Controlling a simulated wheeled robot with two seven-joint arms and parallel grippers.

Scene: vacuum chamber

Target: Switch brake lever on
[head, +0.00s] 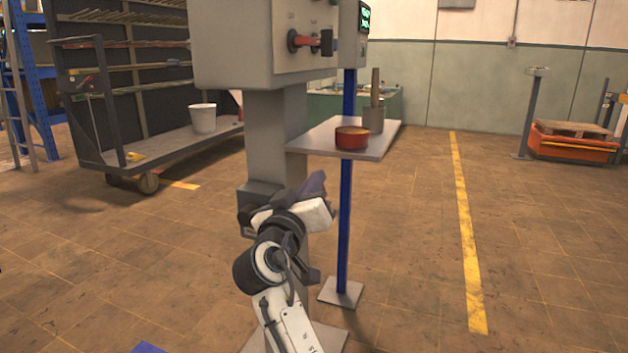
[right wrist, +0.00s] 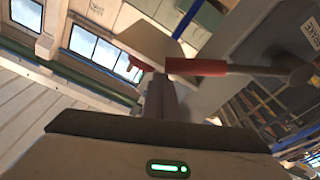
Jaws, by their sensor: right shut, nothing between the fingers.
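A lever with a red grip (right wrist: 197,67) and a grey rod runs to a dark round hub in the right wrist view. Beside the hub is a grey panel (right wrist: 250,38) with partly cut-off lettering that seems to read BRAKE. My right gripper (right wrist: 158,98) is shut and empty, its fingers just below the red grip in that picture; I cannot tell if they touch it. In the head view my right gripper (head: 314,190) is in front of the grey column, below the control box (head: 232,40). A red-and-black lever (head: 308,41) sits on that box's face; I cannot tell whether it is the same lever. My left gripper is not in view.
A small shelf (head: 305,142) on a blue post (head: 345,225) holds a red round pan (head: 352,138) and a grey container (head: 374,118). A cart (head: 165,150) with a white bucket (head: 202,118) stands at the left.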

